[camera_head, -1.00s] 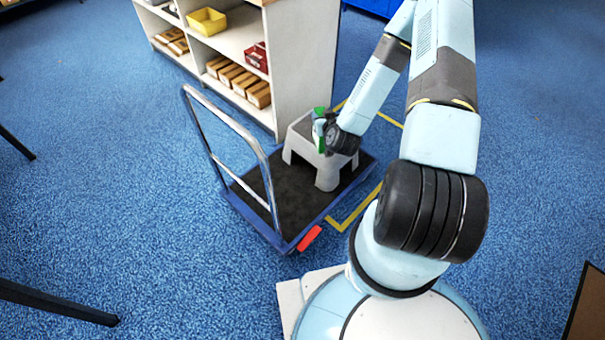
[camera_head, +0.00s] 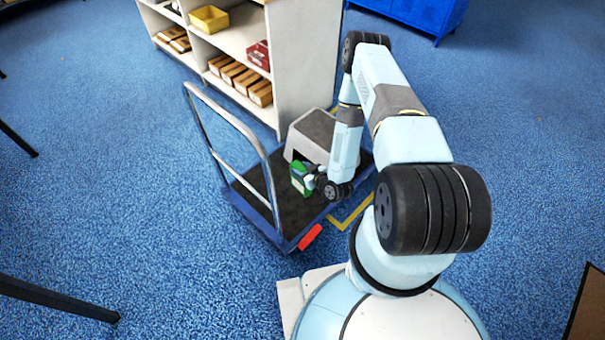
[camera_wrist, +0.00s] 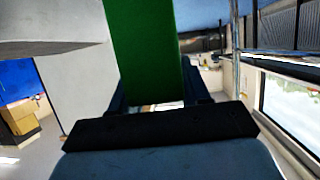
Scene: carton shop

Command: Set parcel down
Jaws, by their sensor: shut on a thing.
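A small green parcel (camera_head: 301,178) is in my gripper (camera_head: 312,182) in the head view, over the platform of the blue cart (camera_head: 290,212) and in front of the grey step stool (camera_head: 313,137). In the wrist view the green parcel (camera_wrist: 146,50) fills the upper middle, between the dark fingers of my gripper (camera_wrist: 155,98). My gripper is shut on it. I cannot tell whether the parcel touches the dark deck. The stool stands on the cart's far end, partly hidden by my arm.
The cart's metal handle (camera_head: 222,125) rises on its left side. White shelves (camera_head: 305,60) with cartons and bins stand just behind. A red block-like piece (camera_head: 310,237) sits at the cart's front edge. The cart's near left deck is clear.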

